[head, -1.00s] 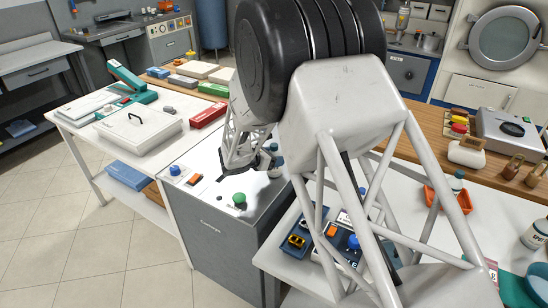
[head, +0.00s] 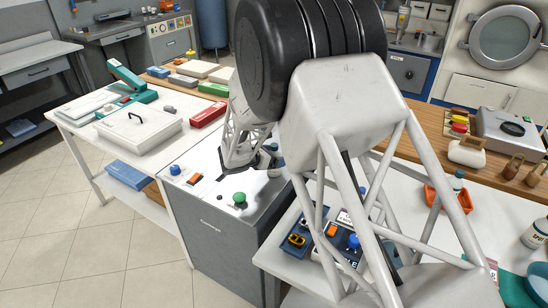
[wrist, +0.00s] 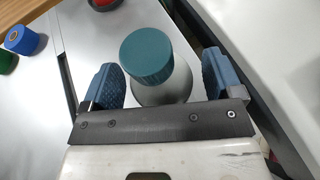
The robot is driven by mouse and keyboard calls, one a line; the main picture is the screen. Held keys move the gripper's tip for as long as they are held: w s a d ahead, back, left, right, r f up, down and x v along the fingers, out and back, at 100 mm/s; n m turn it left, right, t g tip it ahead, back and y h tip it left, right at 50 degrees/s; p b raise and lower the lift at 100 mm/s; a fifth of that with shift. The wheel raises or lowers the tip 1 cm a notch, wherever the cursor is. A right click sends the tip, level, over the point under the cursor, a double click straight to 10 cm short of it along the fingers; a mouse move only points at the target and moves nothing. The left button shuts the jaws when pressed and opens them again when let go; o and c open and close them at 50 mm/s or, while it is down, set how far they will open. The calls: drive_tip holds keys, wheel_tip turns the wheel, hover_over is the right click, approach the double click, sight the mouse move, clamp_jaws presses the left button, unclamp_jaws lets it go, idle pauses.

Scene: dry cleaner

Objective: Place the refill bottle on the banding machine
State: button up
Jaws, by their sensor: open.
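The refill bottle (wrist: 163,75) has a teal screw cap and a pale grey body. In the wrist view it stands upright between the two blue pads of my open gripper (wrist: 165,84), with a gap visible on each side. In the head view my gripper (head: 246,160) is low over the far right part of a grey cabinet with a pale top (head: 205,203), which appears to be the banding machine.
A blue knob (head: 175,170), an orange switch (head: 195,178) and a green knob (head: 239,198) are on the cabinet top. A white table (head: 90,112) with a red stapler-like tool (head: 208,114) is at left. A white counter edge (wrist: 245,60) lies close right in the wrist view.

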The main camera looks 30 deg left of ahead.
drive_tip(key=v, duration=1.2)
drive_tip(key=shift+w, duration=0.1)
idle(0.7)
drive_tip(key=w+d+r+m+g+h, duration=0.1)
drive_tip(key=w+d+r+m+g, duration=0.15)
drive_tip(key=d+r+m, duration=0.9)
drive_tip(key=w+d+r+g+h, duration=0.1)
drive_tip(key=d+r+g, duration=0.25)
drive_tip(key=d, duration=1.75)
drive_tip(key=s+d+r+m+g+y, duration=0.25)
drive_tip(key=s+d+m, duration=0.4)
drive_tip(key=d, duration=0.65)
drive_tip(key=s+d+r+m+g+y, duration=0.15)
drive_tip(key=s+d+r+m, duration=0.3)
drive_tip(key=s+d, duration=0.6)
drive_tip(key=s+d+f+m+y, duration=0.1)
drive_tip(key=s+d+m+y, duration=0.2)
drive_tip(key=s+d+m, duration=0.6)
drive_tip(key=s+d, duration=0.1)
drive_tip(key=s, duration=0.3)
drive_tip(key=shift+s+d, duration=0.3)
drive_tip(key=shift+s, duration=0.1)
